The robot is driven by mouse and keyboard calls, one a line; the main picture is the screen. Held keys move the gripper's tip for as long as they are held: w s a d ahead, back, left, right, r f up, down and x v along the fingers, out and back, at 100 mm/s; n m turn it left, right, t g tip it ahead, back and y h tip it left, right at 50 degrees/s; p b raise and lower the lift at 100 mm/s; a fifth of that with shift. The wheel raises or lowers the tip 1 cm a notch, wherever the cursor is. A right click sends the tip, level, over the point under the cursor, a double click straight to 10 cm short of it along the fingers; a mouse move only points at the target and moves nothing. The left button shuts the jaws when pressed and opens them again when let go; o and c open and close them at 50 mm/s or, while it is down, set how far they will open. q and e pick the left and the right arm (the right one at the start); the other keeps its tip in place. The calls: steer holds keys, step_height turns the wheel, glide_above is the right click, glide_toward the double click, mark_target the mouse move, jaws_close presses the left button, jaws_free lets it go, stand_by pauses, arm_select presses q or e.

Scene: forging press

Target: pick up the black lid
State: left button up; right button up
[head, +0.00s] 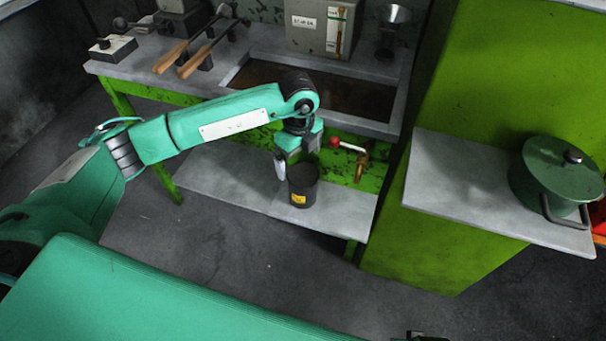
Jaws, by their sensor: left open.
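A dark cylindrical can (303,190) with a yellow label stands upright on the grey lower shelf of the green workbench. Its dark top (304,173) faces up beneath my left gripper. I cannot tell whether this top is a separate black lid or the open mouth. My left gripper (296,165) points down at the can's top, open, with one pale finger beside the can's left upper edge. Whether it touches the can is not clear. My right gripper is not in view.
The bench top (140,69) overhangs the shelf (235,180) behind my gripper. A red-knobbed lever (345,145) is close to its right. A green pot (555,180) stands on the grey ledge (450,190) at right. The shelf left of the can is clear.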

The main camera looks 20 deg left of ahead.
mark_target(301, 173)
arm_select(q)
steer(key=f, duration=0.5)
steer(key=shift+w+d+f, duration=0.1)
steer(key=shift+w+d, duration=0.05)
steer(key=shift+w, duration=0.1)
steer(key=c, duration=1)
